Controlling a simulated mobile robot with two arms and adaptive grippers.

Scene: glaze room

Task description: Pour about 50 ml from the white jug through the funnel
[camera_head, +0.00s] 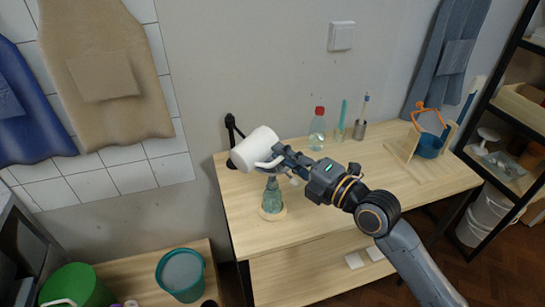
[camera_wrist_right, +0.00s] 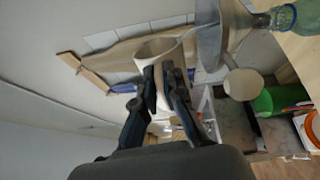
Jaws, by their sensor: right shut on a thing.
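The white jug (camera_head: 255,147) is held in the air above the left part of the table, tilted. My right gripper (camera_head: 280,160) is shut on its handle; the wrist view also shows the jug (camera_wrist_right: 158,47) ahead of the gripper fingers (camera_wrist_right: 163,92). The funnel is at the bottle's mouth, mostly covered by the jug and gripper in the head view. The wrist view shows the bottle (camera_wrist_right: 284,18) at the upper right. I cannot make out a stream. My left gripper is out of view.
A red-capped bottle (camera_head: 317,130), a teal tube (camera_head: 341,120) and a metal cup (camera_head: 359,130) stand at the table's back. A wooden stand (camera_head: 407,150) with a blue cup (camera_head: 430,146) is at right. A teal bucket (camera_head: 183,275) is lower left. The front table (camera_head: 300,225) is clear.

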